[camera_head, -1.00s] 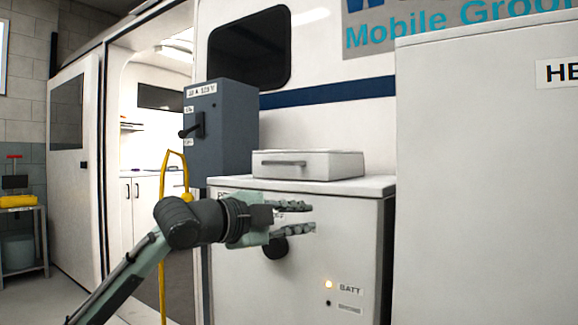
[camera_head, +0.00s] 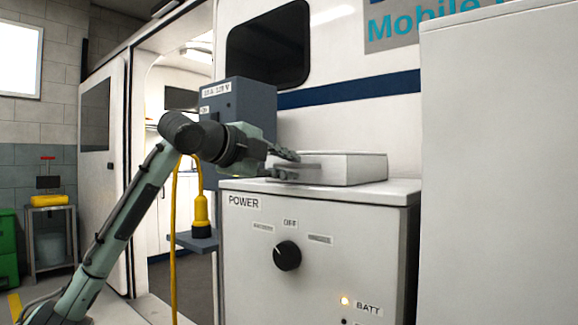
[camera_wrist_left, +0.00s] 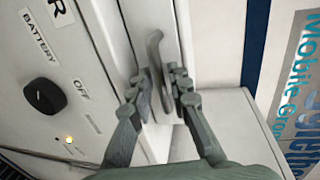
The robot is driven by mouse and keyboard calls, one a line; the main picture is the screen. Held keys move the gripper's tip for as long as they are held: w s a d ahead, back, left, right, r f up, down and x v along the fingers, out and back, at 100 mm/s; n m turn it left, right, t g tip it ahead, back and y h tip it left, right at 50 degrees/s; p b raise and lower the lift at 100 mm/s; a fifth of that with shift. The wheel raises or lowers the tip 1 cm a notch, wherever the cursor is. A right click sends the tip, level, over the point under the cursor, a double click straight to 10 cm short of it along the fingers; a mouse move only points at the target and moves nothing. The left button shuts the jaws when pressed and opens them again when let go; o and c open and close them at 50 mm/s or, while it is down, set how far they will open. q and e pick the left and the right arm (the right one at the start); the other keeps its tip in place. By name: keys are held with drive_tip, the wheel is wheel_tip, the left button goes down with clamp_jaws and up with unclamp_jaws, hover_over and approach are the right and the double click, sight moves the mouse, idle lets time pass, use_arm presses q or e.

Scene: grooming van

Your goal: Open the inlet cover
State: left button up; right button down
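The inlet cover appears to be the low white box-shaped lid (camera_head: 345,168) on top of the power cabinet. It looks closed, lying flat on the cabinet top. Its front bar handle (camera_wrist_left: 155,50) shows in the left wrist view, partly hidden by my fingers. My left gripper (camera_head: 285,164) is at the front of the cover, in front of the handle. In the left wrist view my left gripper (camera_wrist_left: 163,88) has its fingers apart, one on each side of the handle, with narrow gaps; firm contact is not visible. My right gripper is in neither view.
The white cabinet (camera_head: 245,240) below carries a black knob (camera_head: 287,256) and a lit BATT lamp (camera_head: 344,301). A grey switch box (camera_head: 262,98) stands behind my wrist, with a yellow plug and cable (camera_head: 201,212) below. A tall white cabinet (camera_head: 500,180) closes off the right.

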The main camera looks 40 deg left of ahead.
use_arm(q)
drive_tip(key=shift+w, duration=0.3)
clamp_jaws()
drive_tip(key=shift+r, duration=0.1)
